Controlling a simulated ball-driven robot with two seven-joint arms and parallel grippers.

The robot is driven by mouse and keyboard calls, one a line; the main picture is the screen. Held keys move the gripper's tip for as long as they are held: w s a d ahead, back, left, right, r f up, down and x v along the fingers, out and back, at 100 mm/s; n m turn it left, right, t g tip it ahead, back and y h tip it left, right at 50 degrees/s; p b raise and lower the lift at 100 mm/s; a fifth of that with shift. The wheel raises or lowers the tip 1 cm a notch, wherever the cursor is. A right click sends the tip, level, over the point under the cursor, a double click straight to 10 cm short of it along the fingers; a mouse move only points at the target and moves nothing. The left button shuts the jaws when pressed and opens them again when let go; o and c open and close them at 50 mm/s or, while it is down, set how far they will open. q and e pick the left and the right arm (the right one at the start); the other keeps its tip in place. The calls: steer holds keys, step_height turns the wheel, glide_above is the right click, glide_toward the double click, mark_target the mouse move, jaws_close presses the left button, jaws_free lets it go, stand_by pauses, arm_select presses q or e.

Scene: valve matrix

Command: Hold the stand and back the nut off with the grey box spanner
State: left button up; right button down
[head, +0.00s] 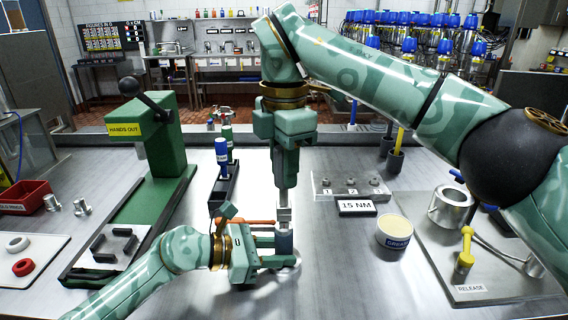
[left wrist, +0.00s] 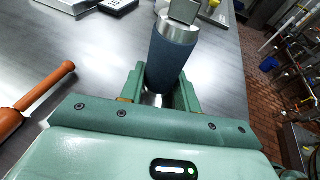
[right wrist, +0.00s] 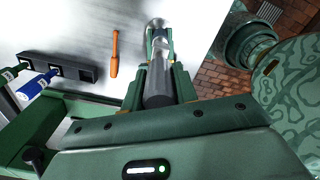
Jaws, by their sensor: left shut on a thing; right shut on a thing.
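The stand (head: 284,243) is a short upright post with a dark blue-grey sleeve. My left gripper (head: 276,250) is shut on it, and the left wrist view shows the sleeve (left wrist: 172,60) between the fingers. The grey box spanner (head: 285,198) hangs upright above the stand. My right gripper (head: 287,165) is shut on its shaft, which also shows in the right wrist view (right wrist: 158,90). The spanner's squared lower end (left wrist: 185,10) is at the stand's metal top. The nut is hidden, and I cannot tell whether the spanner is around it.
An orange-handled tool (right wrist: 114,55) lies left of the stand. A black rack (head: 224,188) with blue and green bottles is behind it. A green press (head: 155,150) stands left; a grease tub (head: 395,232), a 15 NM sign (head: 356,207) and a numbered clear tray (head: 350,187) are right.

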steer(key=shift+f, duration=0.95)
stand_by(0.3)
steer(key=n, duration=0.3)
steer(key=shift+n, duration=0.5)
steer(key=n, duration=0.2)
steer(key=shift+n, duration=0.4)
